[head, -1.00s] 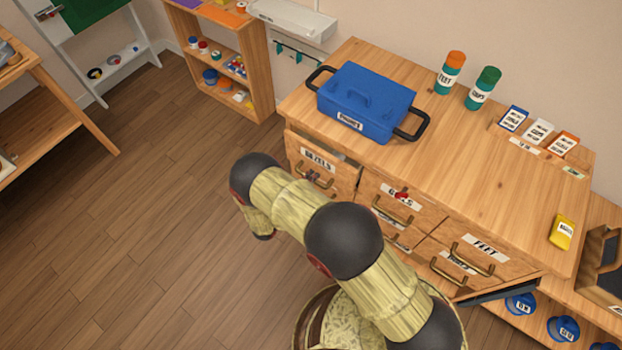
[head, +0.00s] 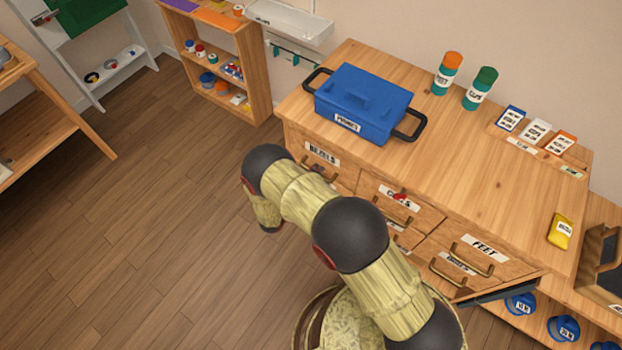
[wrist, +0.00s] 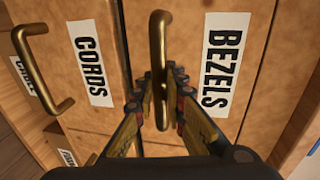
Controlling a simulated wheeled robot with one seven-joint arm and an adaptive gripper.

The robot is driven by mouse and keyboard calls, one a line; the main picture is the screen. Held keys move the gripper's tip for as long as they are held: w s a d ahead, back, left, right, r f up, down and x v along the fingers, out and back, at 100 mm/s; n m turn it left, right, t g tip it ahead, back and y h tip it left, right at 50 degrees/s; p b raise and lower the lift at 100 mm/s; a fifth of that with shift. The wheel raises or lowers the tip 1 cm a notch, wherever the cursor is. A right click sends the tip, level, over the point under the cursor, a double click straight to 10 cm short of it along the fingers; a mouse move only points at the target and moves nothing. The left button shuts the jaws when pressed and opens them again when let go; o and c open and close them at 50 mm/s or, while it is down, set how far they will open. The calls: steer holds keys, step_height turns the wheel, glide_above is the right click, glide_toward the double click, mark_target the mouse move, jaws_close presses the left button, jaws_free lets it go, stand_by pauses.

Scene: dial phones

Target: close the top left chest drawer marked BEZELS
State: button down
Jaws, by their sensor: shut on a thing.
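The BEZELS drawer (head: 335,172) is at the top left of the wooden chest. Its front looks flush with the chest, with no gap visible above it in the head view. In the wrist view its white BEZELS label (wrist: 222,65) is on the right and its curved brass handle (wrist: 159,35) is in the middle. My gripper (wrist: 163,95) is shut on that handle.
The CORDS drawer (wrist: 92,75) lies beside it in the wrist view. On the chest top stand a blue box (head: 365,98) with black handles, an orange-capped bottle (head: 448,74) and a green-capped bottle (head: 480,89). Open floor (head: 150,220) lies left of the chest.

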steer(key=c, duration=1.9)
jaws_free()
steer(key=shift+w, duration=0.1)
steer(key=v, duration=1.2)
steer(key=shift+f, duration=0.1)
